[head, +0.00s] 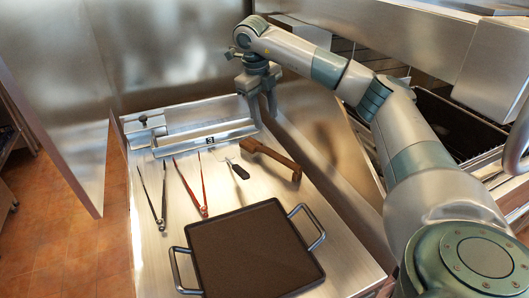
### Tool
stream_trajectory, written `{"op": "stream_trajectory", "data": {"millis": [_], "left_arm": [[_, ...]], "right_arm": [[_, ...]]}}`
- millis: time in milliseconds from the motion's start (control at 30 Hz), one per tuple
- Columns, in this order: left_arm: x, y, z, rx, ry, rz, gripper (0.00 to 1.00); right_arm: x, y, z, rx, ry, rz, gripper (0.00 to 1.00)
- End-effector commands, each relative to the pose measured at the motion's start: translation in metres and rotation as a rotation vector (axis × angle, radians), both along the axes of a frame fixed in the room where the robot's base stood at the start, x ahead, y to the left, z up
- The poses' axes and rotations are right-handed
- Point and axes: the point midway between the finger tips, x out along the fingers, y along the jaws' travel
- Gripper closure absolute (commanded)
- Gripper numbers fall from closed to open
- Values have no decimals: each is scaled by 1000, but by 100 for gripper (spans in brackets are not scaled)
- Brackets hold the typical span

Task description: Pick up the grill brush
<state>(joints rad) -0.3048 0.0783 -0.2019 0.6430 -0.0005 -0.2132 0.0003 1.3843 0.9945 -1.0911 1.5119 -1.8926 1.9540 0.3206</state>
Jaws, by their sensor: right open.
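The grill brush (271,158), a brown wooden tool, lies on the metal work surface right of the middle. Its far left end is close below my right gripper in the head view. My right gripper (265,118) points down with its fingers apart and empty, above and behind the brush. I cannot tell the exact height of its fingertips over the surface. My left gripper is not in view.
Left of the brush lie a black-handled utensil (240,171), red-handled tongs (203,209) and dark tongs (163,222). A dark griddle pan with two handles (255,250) lies in front. A metal tray (205,136) is behind. A raised metal wall (330,185) borders the right.

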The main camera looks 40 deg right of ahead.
Motion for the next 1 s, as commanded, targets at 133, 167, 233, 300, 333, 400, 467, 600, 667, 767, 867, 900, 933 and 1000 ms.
{"op": "stream_trajectory", "data": {"millis": [133,167,233,300,333,400,467,600,667,767,867,900,933,1000], "left_arm": [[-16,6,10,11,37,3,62],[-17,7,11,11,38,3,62],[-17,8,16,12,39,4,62],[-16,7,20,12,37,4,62],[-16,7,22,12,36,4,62],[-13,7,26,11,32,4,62],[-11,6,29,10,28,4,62],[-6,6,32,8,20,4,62],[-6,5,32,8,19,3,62],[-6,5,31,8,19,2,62],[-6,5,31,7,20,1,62],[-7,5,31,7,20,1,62],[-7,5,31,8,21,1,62],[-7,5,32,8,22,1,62]], "right_arm": [[-1,-6,-24,0,5,-1,58],[0,-7,-29,0,4,-1,58],[0,-9,-42,-1,4,-1,58],[0,-11,-54,0,4,-1,58],[0,-12,-59,0,4,0,58],[0,-14,-70,0,4,0,58],[1,-16,-78,0,3,0,58],[1,-18,-90,0,1,0,58],[1,-18,-92,0,0,0,58],[2,-19,-93,0,-1,0,58],[2,-18,-93,0,-1,0,58],[2,-18,-93,0,-1,0,58],[2,-18,-93,0,-1,0,58],[2,-19,-93,0,0,0,58]]}}
